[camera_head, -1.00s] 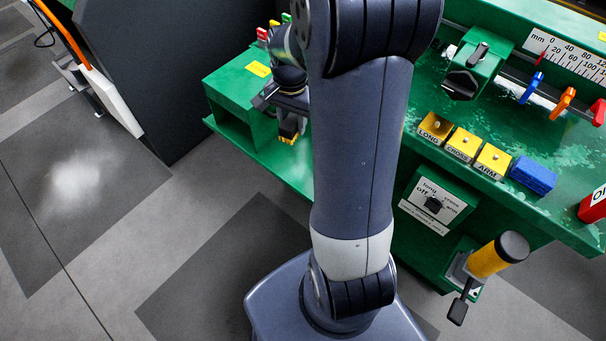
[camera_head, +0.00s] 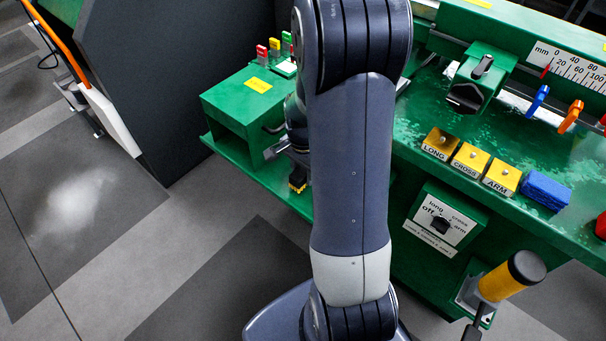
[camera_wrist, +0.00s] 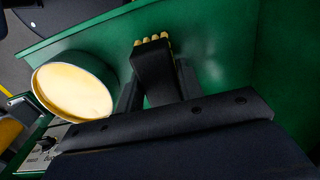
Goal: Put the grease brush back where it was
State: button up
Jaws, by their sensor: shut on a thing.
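The grease brush (camera_wrist: 152,75) has a black body and yellow bristles, seen in the wrist view. My gripper (camera_wrist: 157,78) is shut on it, with one finger on each side and the bristles pointing away from the wrist. In the head view the brush's yellow bristles (camera_head: 297,187) show just left of my arm, over the green lower shelf; my arm hides much of the gripper. A round tin of pale yellow grease (camera_wrist: 74,88) stands left of the brush in the wrist view, apart from it. I cannot tell whether the brush touches the shelf.
A green block (camera_head: 240,105) with a yellow label stands left of my gripper. The green bench carries yellow buttons (camera_head: 470,158), a blue block (camera_head: 546,190) and coloured levers (camera_head: 570,117). A yellow-black handle (camera_head: 510,275) juts out at the right front. Floor is clear at left.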

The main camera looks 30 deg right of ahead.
aim_at(303, 170)
jog(key=shift+f, duration=0.5)
jog(key=shift+f, duration=0.2)
jog(key=o, duration=1)
jog(key=shift+c, duration=0.2)
notch_tip(303, 170, up, 12)
jog(key=p, duration=0.1)
jog(key=shift+r, duration=0.2)
jog(key=shift+p, duration=0.3)
